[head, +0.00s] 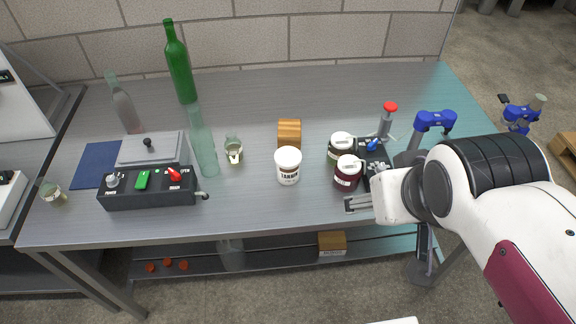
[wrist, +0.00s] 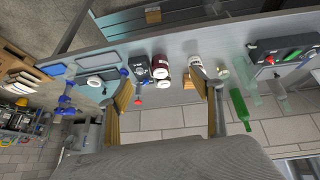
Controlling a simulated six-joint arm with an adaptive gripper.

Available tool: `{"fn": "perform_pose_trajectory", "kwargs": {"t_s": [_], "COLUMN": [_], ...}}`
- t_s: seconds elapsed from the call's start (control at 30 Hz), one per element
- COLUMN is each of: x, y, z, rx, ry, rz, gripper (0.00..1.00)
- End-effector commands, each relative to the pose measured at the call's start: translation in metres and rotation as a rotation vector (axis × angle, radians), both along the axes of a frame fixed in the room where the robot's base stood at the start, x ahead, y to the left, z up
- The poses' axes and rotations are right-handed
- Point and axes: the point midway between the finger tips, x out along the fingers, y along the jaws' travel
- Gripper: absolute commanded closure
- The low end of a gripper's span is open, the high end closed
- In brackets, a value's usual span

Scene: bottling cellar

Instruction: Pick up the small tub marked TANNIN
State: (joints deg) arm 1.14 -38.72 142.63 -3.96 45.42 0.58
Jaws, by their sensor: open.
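The small white tub marked TANNIN (head: 288,168) stands upright near the middle of the grey metal table (head: 262,211), in front of a wooden block. In the wrist view the tub (wrist: 194,61) shows beside the right-hand finger, which partly overlaps it. My gripper (head: 358,204) is to the right of the tub and nearer the table's front edge in the head view, apart from it. In the wrist view my gripper (wrist: 160,76) shows two fingers spread wide with nothing between them.
Two dark jars with white lids (head: 348,174) (head: 340,149) stand between the tub and my arm, beside a black box with a blue knob (head: 372,146). A glass (head: 233,151), a clear bottle (head: 203,148) and a switch box (head: 147,188) are left of the tub. Table in front of the tub is clear.

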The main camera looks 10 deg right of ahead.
Motion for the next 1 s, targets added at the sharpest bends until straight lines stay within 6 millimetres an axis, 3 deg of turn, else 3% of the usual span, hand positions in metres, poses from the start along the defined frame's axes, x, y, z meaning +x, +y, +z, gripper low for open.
{"fn": "perform_pose_trajectory", "kwargs": {"t_s": [0.5,1.0], "x": [0.111,0.205], "y": [-0.051,-0.063], "z": [-0.005,-0.033], "rx": [-0.193,-0.281], "ry": [-0.140,-0.266], "rz": [0.053,0.229], "gripper": [0.35,0.35]}}
